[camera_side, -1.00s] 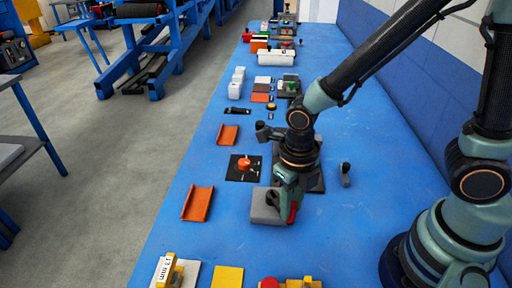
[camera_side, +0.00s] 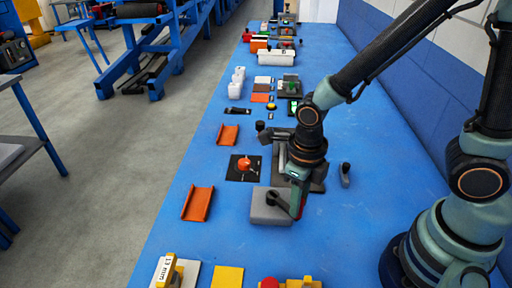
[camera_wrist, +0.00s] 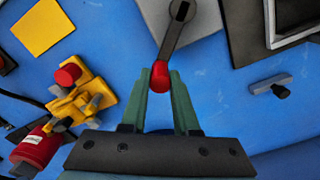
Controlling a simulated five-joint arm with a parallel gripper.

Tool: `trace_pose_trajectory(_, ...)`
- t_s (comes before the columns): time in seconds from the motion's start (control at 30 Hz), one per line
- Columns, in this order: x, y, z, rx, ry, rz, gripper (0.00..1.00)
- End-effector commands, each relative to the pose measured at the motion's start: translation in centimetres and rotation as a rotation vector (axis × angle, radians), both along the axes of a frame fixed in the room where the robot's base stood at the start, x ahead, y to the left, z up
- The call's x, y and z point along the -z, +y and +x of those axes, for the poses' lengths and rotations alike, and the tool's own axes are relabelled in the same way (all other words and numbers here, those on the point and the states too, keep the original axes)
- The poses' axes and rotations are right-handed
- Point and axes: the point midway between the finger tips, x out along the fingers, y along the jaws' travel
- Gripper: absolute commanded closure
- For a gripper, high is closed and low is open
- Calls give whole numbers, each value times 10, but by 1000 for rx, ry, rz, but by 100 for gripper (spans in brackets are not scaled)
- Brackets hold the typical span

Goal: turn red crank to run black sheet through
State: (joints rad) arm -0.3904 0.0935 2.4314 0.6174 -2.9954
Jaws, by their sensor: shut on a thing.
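The crank has a dark arm (camera_wrist: 178,32) and a red handle (camera_wrist: 160,75). It is mounted on a grey block (camera_side: 262,215), and its arm also shows in the side view (camera_side: 279,202). My gripper (camera_wrist: 161,84) is shut on the red handle, with one green finger on each side of it in the wrist view. In the side view my gripper (camera_side: 297,208) is at the block's right edge and largely hides the handle. I cannot tell for sure which dark piece is the black sheet; a dark flat panel (camera_wrist: 238,32) lies beside the block.
A black plate with a red knob (camera_side: 244,167) and an orange channel (camera_side: 198,204) lie to the left. A small grey lever (camera_side: 345,175) stands to the right. A yellow square (camera_side: 228,277) and a yellow-red device (camera_wrist: 80,100) are nearby. Blue table to the right is mostly clear.

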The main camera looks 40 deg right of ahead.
Motion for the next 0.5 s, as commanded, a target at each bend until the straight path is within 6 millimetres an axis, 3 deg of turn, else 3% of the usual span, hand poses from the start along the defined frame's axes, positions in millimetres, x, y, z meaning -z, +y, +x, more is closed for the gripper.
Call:
trace_pose_trajectory(0.03,-1,1,2,0,-6,2,64)
trace_pose_trajectory(0.1,-1,1,2,0,-5,2,41)
trace_pose_trajectory(0.5,-4,1,1,1,-4,2,41)
